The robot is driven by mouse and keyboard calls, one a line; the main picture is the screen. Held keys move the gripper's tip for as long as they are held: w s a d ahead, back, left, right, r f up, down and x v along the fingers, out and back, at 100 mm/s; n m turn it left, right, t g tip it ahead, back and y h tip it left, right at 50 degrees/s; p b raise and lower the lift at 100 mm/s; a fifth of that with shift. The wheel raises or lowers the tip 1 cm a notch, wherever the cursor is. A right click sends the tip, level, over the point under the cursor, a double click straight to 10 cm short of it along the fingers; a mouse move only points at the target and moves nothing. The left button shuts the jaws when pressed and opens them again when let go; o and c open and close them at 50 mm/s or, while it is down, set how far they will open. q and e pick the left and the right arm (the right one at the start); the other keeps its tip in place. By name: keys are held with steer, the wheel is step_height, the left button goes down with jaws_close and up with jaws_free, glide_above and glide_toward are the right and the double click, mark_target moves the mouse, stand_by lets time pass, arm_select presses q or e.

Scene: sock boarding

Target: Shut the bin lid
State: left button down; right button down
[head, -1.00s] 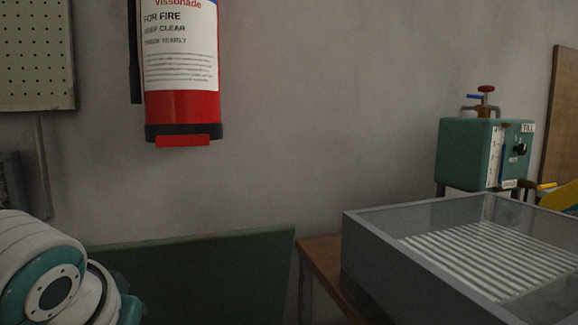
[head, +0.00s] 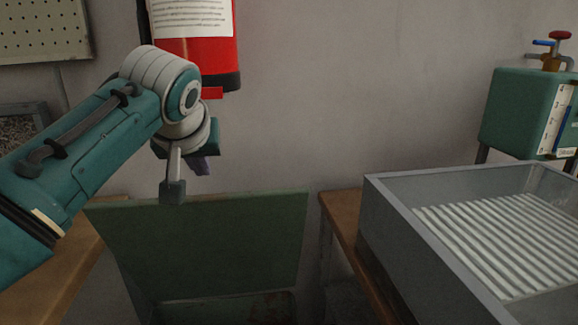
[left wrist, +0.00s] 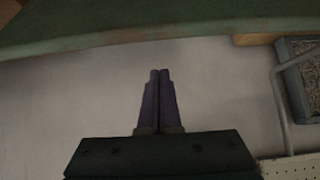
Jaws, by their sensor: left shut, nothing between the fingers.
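The bin lid (head: 215,245) is a dark green panel. It stands raised and open against the grey wall, with part of the bin's opening (head: 230,308) below it. My left gripper (head: 203,167) is shut and empty, with dark purple fingers just above the lid's top edge in the head view. The left wrist view shows the shut fingers (left wrist: 158,78) against the wall, with the green lid (left wrist: 110,25) across the top, apart from the fingertips. I cannot tell how deep the fingers sit behind the lid's edge. My right gripper is not in view.
A red fire extinguisher (head: 215,55) hangs on the wall close to my left arm. A grey ribbed tray (head: 385,225) stands on the wooden bench (head: 340,210) at right, with a green tank (head: 520,105) behind. A pegboard (head: 45,30) hangs upper left.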

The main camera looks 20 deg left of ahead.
arm_select(q)
steer(key=b+x, duration=0.3)
steer(key=x, duration=0.4)
steer(key=shift+s+d+f+p, duration=0.1)
steer(key=shift+s+d+p, duration=0.5)
steer(key=shift+s, duration=0.25)
steer(key=shift+s+d+f+p, duration=0.1)
steer(key=shift+s+d+p, duration=0.4)
steer(key=shift+s, duration=0.4)
